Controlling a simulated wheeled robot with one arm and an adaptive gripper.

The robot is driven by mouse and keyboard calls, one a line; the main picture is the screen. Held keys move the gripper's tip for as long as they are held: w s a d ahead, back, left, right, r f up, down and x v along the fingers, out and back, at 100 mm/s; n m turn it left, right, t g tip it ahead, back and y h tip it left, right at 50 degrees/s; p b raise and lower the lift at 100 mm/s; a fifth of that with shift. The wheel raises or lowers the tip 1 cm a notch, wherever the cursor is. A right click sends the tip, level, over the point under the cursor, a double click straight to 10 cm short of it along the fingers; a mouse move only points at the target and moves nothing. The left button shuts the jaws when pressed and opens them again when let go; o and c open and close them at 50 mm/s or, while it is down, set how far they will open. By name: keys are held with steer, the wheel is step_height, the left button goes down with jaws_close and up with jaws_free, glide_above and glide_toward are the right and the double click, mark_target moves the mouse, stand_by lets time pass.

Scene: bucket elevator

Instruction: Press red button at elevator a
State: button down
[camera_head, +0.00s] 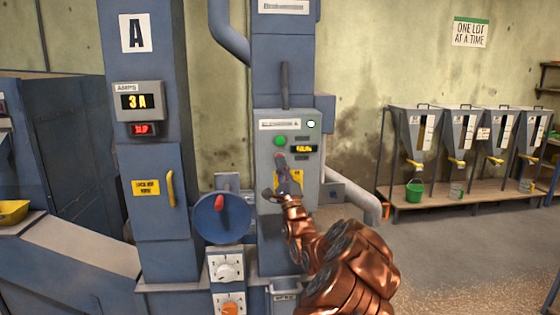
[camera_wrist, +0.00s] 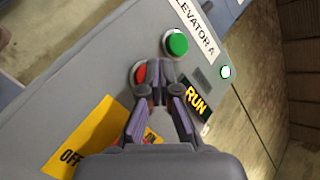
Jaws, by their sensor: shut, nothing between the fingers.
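The grey control box (camera_head: 262,130) on the blue leg to the right of the leg marked A carries a green button and, below it, a red button. In the wrist view the box label reads "ELEVATOR A", and the red button (camera_wrist: 140,74) sits below the green button (camera_wrist: 176,44), partly covered by my fingers. My gripper (camera_wrist: 157,92) is shut and empty, its fingertips at the red button's lower right edge. I cannot tell whether they touch it. In the head view my gripper (camera_head: 281,163) is in front of the box, hiding most of the red button.
A yellow "RUN" display (camera_wrist: 196,101) and a white lamp (camera_wrist: 226,72) are on the box. A display (camera_head: 138,101) on the A leg reads 3 A, above a lit red sign (camera_head: 144,129). A blue round housing (camera_head: 221,226) with a red handle stands left. Floor at right is open.

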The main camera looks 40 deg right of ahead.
steer(key=shift+w+d, duration=0.3)
steer(key=shift+w, duration=0.05)
stand_by(0.7)
steer(key=shift+s, duration=0.15)
stand_by(0.3)
steer(key=shift+s+a+b, duration=0.55)
steer(key=shift+b, duration=0.35)
steer(key=shift+s+a+b, duration=0.8)
steer(key=shift+s+b, duration=0.2)
steer(key=shift+b, duration=0.15)
steer(key=shift+s+a+b, duration=0.75)
steer(key=shift+s+b, duration=0.25)
steer(key=shift+b, duration=0.1)
